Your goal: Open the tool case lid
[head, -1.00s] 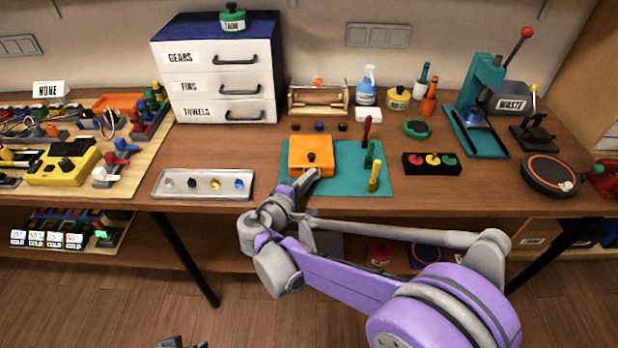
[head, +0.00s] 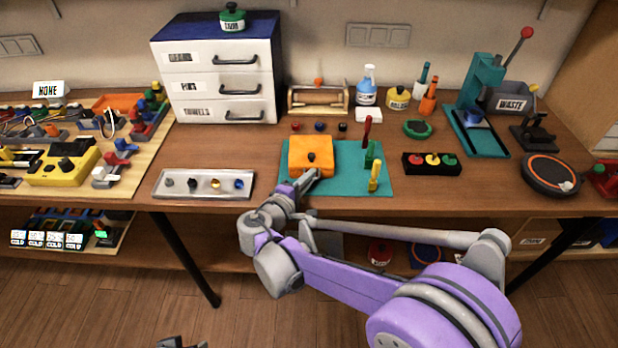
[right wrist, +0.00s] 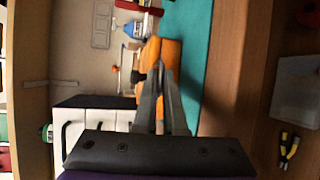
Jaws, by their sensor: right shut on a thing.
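The orange tool case (head: 312,146) sits on the teal mat (head: 345,182) near the front of the bench, its lid down. A small dark knob (head: 311,157) is on its front side. My right gripper (head: 311,174) reaches in from the front, its tips at the front of the case by the knob. In the right wrist view the case (right wrist: 168,52) lies just beyond the right gripper (right wrist: 158,70), whose fingers close together on the dark knob. A grey piece of my left gripper (head: 181,343) shows at the bottom edge of the head view, mostly cut off.
Red, green and yellow upright tools (head: 369,155) stand right of the case on the mat. A metal tray (head: 203,195) lies to the left and a black block with coloured buttons (head: 431,163) to the right. The white drawer unit (head: 219,85) stands behind.

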